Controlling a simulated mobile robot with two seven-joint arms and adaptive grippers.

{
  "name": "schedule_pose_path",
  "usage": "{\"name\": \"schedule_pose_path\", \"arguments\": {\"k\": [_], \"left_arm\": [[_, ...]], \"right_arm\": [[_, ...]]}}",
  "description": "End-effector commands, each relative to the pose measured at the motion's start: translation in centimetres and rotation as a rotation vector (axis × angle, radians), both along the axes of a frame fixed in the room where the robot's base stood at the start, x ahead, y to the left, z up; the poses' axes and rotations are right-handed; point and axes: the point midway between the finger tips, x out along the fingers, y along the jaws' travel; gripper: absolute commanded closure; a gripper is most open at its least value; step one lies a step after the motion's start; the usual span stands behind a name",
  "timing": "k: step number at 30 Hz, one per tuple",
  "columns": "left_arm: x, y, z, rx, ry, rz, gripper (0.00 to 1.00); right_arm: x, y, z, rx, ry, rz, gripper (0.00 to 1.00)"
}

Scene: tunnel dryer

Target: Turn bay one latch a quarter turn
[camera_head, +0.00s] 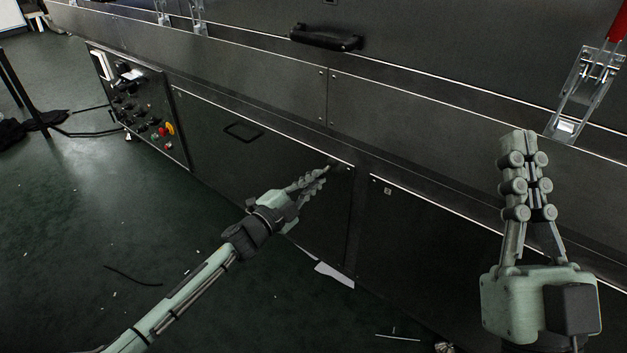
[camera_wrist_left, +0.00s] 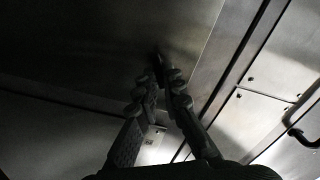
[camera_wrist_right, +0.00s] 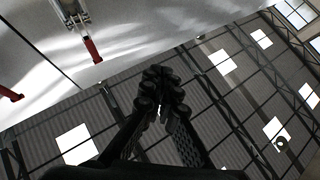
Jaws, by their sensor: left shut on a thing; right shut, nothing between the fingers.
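The bay one latch (camera_head: 332,166) is a small dark piece near the upper right corner of the dark lower panel (camera_head: 230,160) with a recessed handle. My left gripper (camera_head: 322,174) reaches it from the lower left and is shut on it. In the left wrist view the fingertips (camera_wrist_left: 164,78) close at the dark latch (camera_wrist_left: 157,58). The fingers partly hide the latch, and its exact angle is hard to tell. My right gripper (camera_head: 518,142) is shut and empty, raised in front of the machine at the right. It also shows in the right wrist view (camera_wrist_right: 160,75).
Another lower panel (camera_head: 430,240) with a small square fitting (camera_head: 388,190) lies to the right. A control box (camera_head: 140,105) with knobs and buttons is at the left. A red-handled clamp (camera_head: 580,95) stands near my right gripper. A black handle (camera_head: 325,37) is above.

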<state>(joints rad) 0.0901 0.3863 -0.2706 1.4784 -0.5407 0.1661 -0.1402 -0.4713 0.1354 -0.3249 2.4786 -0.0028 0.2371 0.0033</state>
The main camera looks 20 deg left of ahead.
Motion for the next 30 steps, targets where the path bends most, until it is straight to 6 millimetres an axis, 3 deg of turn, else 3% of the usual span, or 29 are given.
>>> {"name": "schedule_pose_path", "arguments": {"k": [15, 30], "left_arm": [[0.0, 0.0, -0.3, 0.375, -0.136, 0.000, 1.00], [0.0, 0.0, -0.3, 0.485, -0.175, 0.000, 1.00]], "right_arm": [[-1.1, -0.7, 1.1, 0.035, -0.114, -0.010, 1.00], [-1.5, -1.0, 1.8, 0.050, -0.168, -0.013, 1.00]]}}
